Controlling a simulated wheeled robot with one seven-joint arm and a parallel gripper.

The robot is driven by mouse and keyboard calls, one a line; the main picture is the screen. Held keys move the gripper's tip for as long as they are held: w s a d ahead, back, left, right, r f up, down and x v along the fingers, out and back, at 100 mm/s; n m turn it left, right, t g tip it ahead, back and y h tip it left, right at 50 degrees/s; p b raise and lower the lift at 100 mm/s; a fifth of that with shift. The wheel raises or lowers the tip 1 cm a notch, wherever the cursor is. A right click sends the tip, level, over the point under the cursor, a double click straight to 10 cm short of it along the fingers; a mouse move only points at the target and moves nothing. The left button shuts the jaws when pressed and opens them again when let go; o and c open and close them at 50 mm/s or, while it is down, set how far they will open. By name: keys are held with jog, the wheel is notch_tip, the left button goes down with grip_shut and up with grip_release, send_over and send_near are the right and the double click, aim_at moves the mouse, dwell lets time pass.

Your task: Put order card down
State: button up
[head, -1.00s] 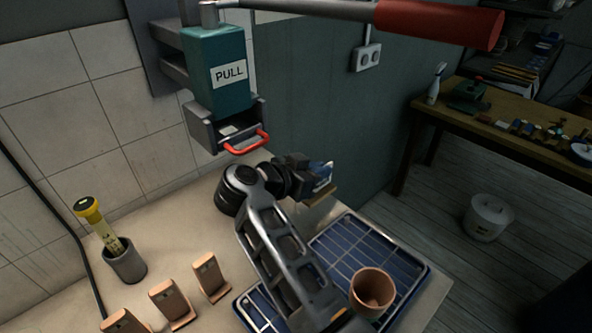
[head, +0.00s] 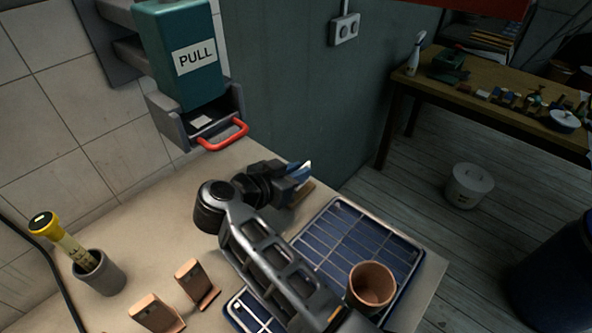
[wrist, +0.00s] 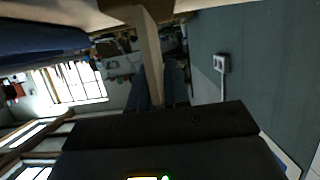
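The fingertips are small and mostly hidden. A tan wooden piece (head: 303,192) shows just below the gripper; whether the card touches it I cannot tell.
A blue tray with a wire rack (head: 360,236) holds a terracotta cup (head: 371,285). Left are brown upright blocks (head: 196,283) and a grey holder (head: 100,274) with a yellow-capped tube. A teal PULL press (head: 180,50) with a red handle (head: 224,136) hangs above. Bare counter lies between.

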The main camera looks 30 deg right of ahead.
jog(key=o, duration=0.3)
jog(key=b+v, duration=0.1)
jog(key=v, duration=1.1)
jog(key=shift+r, duration=0.1)
